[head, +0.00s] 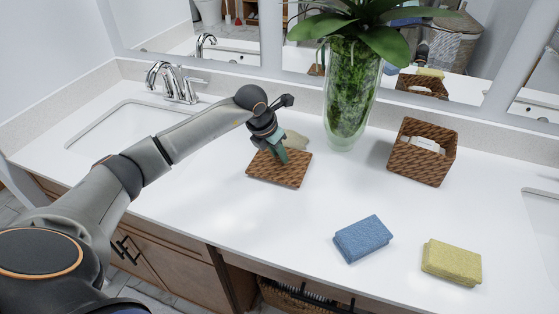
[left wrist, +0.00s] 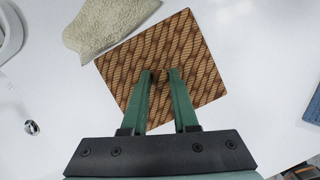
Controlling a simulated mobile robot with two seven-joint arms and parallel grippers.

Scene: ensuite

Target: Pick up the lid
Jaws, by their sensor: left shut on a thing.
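The lid is a flat square of brown woven wicker (head: 285,175) on the white counter, left of the vase. In the left wrist view the lid (left wrist: 200,70) fills the upper middle, with a diagonal weave. My left gripper (head: 281,154) is over the lid, its green fingers pointing down. In the left wrist view its fingertips (left wrist: 160,73) are close together at the lid's middle, shut on it; what they grip there is hard to make out. Whether the lid is clear of the counter I cannot tell. My right gripper is not in view.
A beige cloth-like item (head: 294,140) lies behind the lid, close to its edge. A glass vase with a plant (head: 347,105) stands behind to the right. An open wicker basket (head: 417,165), a blue sponge (head: 363,239) and a yellow sponge (head: 451,262) are to the right.

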